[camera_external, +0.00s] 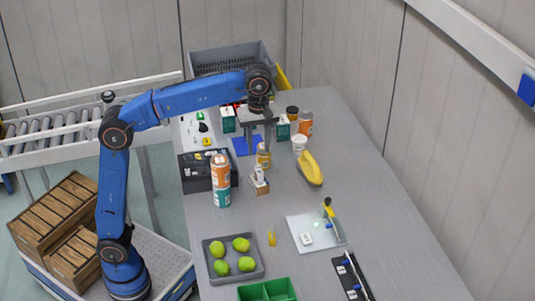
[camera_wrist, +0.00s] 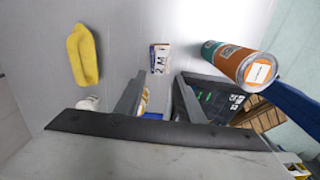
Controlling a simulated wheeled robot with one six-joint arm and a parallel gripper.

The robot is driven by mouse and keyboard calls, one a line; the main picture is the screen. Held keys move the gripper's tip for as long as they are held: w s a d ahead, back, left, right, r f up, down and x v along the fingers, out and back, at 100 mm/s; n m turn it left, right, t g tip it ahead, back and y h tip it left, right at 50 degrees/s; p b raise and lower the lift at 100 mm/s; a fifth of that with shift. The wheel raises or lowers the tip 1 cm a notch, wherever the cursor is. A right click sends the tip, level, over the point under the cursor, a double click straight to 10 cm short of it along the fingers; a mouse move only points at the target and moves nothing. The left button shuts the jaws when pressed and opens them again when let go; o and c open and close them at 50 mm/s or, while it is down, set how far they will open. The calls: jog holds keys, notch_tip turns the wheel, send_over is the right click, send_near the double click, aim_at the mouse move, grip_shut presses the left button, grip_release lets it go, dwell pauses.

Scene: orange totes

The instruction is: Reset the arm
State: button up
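My blue arm (camera_external: 185,100) stretches from its base at the lower left out over the grey table. My gripper (camera_external: 261,147) points down above the middle-back of the table. In the wrist view its two dark fingers (camera_wrist: 161,80) stand apart with a gap between them, so it is open. A small yellow-orange bottle (camera_external: 263,155) is close below the fingers; it shows partly between them in the wrist view (camera_wrist: 143,101). I see no object clamped in the gripper.
A grey tray of green fruit (camera_external: 250,271) is in front.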

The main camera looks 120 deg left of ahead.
jog(key=shift+r, duration=0.35)
